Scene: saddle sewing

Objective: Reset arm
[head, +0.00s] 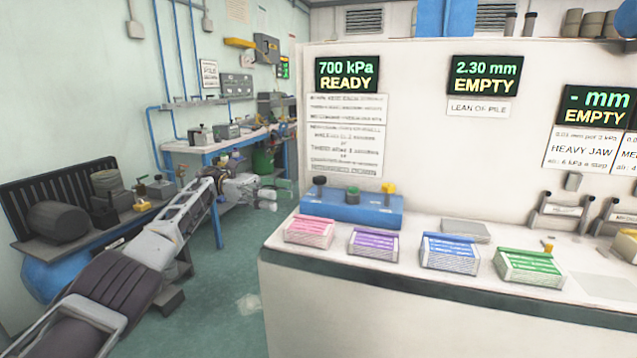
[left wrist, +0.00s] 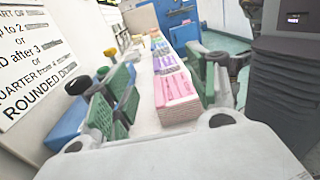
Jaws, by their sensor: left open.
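My left arm reaches in from the left in the head view, and its gripper (head: 274,193) is in the air over the floor, left of the white counter (head: 450,320). In the left wrist view the left gripper (left wrist: 165,85) shows its green-padded fingers wide apart with nothing held between them. A pink stack (head: 309,231) on the counter shows beyond the fingers in the wrist view (left wrist: 177,98). My right gripper is in neither view.
Purple (head: 373,243), blue (head: 450,252) and green (head: 530,266) stacks line the counter. A blue box (head: 350,209) with knobs stands behind the pink stack. A workbench (head: 215,147) stands at the back left. Open floor (head: 232,270) lies left of the counter.

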